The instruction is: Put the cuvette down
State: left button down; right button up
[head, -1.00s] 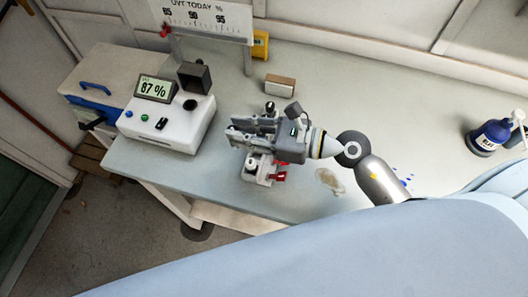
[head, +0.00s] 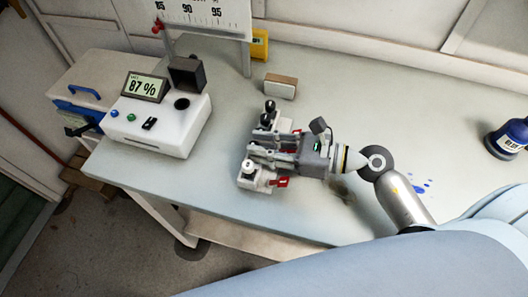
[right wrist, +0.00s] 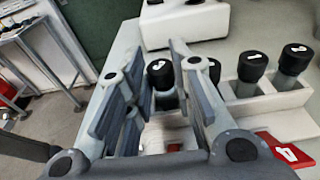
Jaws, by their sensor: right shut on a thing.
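My right gripper (head: 254,154) is over the white cuvette rack (head: 246,183) on the bench. In the right wrist view the gripper (right wrist: 158,62) has its fingers on either side of a black-capped cuvette (right wrist: 160,75), and it is shut on this cuvette. The cuvette's lower part is hidden, so I cannot tell whether it is seated in the rack. Other black-capped cuvettes (right wrist: 251,68) stand upright in the rack (right wrist: 270,105) to the right of the fingers. Two dark caps (head: 270,105) show beyond the gripper in the head view. My left gripper is not in view.
A white reader (head: 165,135) showing 87 % stands left of the rack, its dark lid (head: 187,75) raised. A small wood-and-white block (head: 281,86) lies behind the rack. A blue bottle (head: 508,138) stands far right. Red numbered tags (right wrist: 285,150) stick out from the rack's front.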

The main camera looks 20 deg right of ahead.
jog(key=shift+f, duration=0.25)
jog(key=shift+f, duration=0.2)
jog(key=o, duration=0.6)
jog(key=shift+r, duration=0.2)
jog(key=b+v, duration=0.3)
jog(key=v, duration=0.7)
jog(key=shift+s+d+f, duration=0.1)
jog(key=shift+f, duration=0.05)
jog(key=shift+b+v, duration=0.35)
jog(key=shift+v, duration=0.55)
